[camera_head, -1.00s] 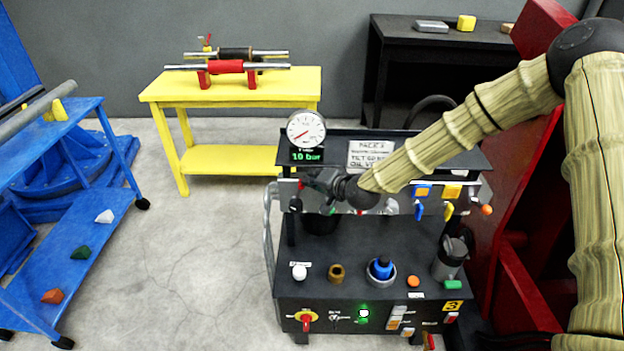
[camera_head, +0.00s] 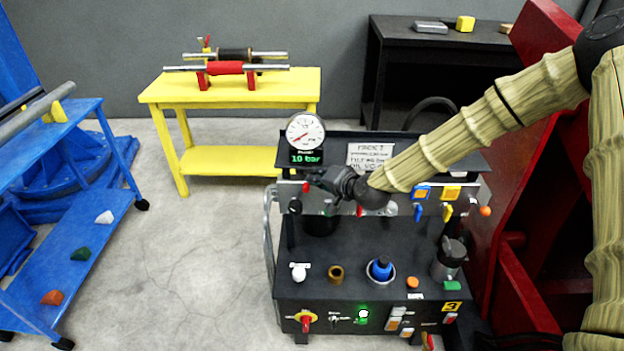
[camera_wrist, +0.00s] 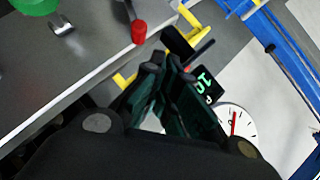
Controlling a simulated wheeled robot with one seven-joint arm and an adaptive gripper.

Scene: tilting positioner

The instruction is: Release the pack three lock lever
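Pack three is the dark cart (camera_head: 350,262) marked with a yellow 3 in the head view. My gripper (camera_head: 318,178) is at the left part of its upper panel, below the pressure gauge. In the wrist view the fingers (camera_wrist: 166,64) are nearly together at the tips, with nothing clearly held between them. A red-capped lever (camera_wrist: 139,32) stands just beyond and left of the tips, apart from them. A black handle (camera_wrist: 178,44) lies just past the tips; I cannot tell if they touch. Which part is the lock lever is not readable; my gripper hides part of the panel.
The gauge (camera_head: 305,130) with a green 10 bar display (camera_head: 306,157) is close by my gripper. Blue (camera_head: 419,212) and yellow (camera_head: 447,212) levers hang farther right. Knobs and a blue-capped part (camera_head: 381,267) stand on the lower deck. A red frame (camera_head: 510,210) is at the right.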

